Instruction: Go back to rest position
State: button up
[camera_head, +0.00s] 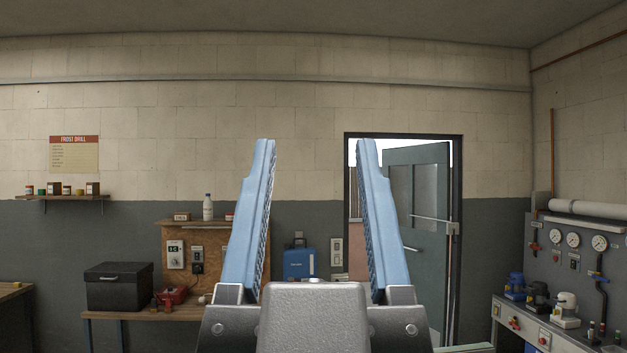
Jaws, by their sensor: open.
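My gripper (314,150) stands upright in the middle of the head camera view. Its two blue fingers are spread wide apart and point up. Nothing is between the fingertips; only the far wall shows behind them. The grey body of the gripper is at the bottom centre. No hose or hose reel can be made out in this view.
A wooden bench (125,314) with a black box (119,286) stands at the left. A blue case (300,263) is behind my gripper. A green door (421,220) stands open at the right. A gauge panel (575,258) and pumps are at the far right.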

notch_tip(320, 180, down, 10)
jog(key=b, duration=0.9)
jog(key=shift+r, duration=0.2)
jog(key=shift+a, duration=0.15)
